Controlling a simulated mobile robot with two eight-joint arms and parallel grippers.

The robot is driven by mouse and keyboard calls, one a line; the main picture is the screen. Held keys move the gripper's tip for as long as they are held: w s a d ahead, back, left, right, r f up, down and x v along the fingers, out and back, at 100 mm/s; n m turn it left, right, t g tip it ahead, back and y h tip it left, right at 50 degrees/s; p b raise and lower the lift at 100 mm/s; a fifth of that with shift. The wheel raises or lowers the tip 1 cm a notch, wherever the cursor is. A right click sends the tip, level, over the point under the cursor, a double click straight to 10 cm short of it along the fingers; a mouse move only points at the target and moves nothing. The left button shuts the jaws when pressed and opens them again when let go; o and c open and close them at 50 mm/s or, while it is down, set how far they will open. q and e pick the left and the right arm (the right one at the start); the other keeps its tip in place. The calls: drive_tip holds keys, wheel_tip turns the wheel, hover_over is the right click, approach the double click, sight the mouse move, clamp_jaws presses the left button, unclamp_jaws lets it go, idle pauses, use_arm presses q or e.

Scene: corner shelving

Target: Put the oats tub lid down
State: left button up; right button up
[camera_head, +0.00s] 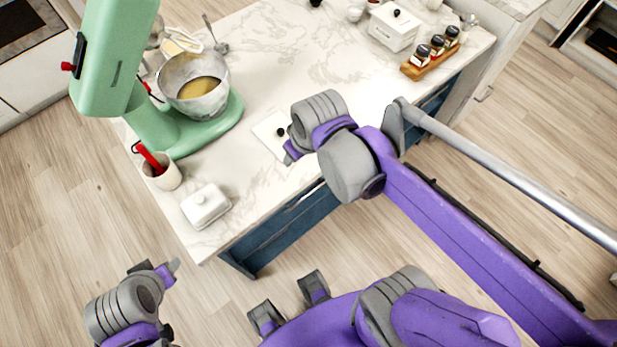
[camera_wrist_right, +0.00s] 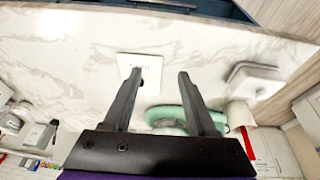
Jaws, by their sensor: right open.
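The oats tub lid appears to be the flat white square (camera_head: 268,128) with a small black knob, lying on the marble counter in the head view. In the right wrist view the white square (camera_wrist_right: 128,62) lies flat on the counter, partly behind one fingertip. My right gripper (camera_head: 289,150) is over the counter at the lid's near right side and hides part of it. In the wrist view my right gripper (camera_wrist_right: 160,76) has its fingers apart with nothing between them. My left gripper (camera_head: 160,268) hangs off the counter at lower left; its finger opening is unclear.
A green stand mixer (camera_head: 165,125) with a bowl (camera_head: 195,85) stands left of the lid. A utensil crock (camera_head: 162,173) and white butter dish (camera_head: 206,206) are near the left edge. A white lidded box (camera_head: 393,27) and spice rack (camera_head: 432,62) stand far right. The middle counter is clear.

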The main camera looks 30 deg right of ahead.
drive_tip(key=s+a+f+m+t, duration=0.1)
drive_tip(key=s+f, duration=0.3)
drive_tip(key=s, duration=0.2)
drive_tip(key=shift+s+m, duration=0.3)
drive_tip(key=shift+f, duration=0.1)
drive_tip(key=shift+w+r+t+p, duration=0.15)
drive_tip(key=shift+r+p, duration=0.35)
drive_tip(key=shift+r, duration=0.1)
drive_tip(key=shift+w+r+t+p, duration=0.1)
drive_tip(key=shift+r+t+p, duration=0.05)
drive_tip(key=shift+r+p, duration=0.4)
drive_tip(key=shift+w, duration=0.1)
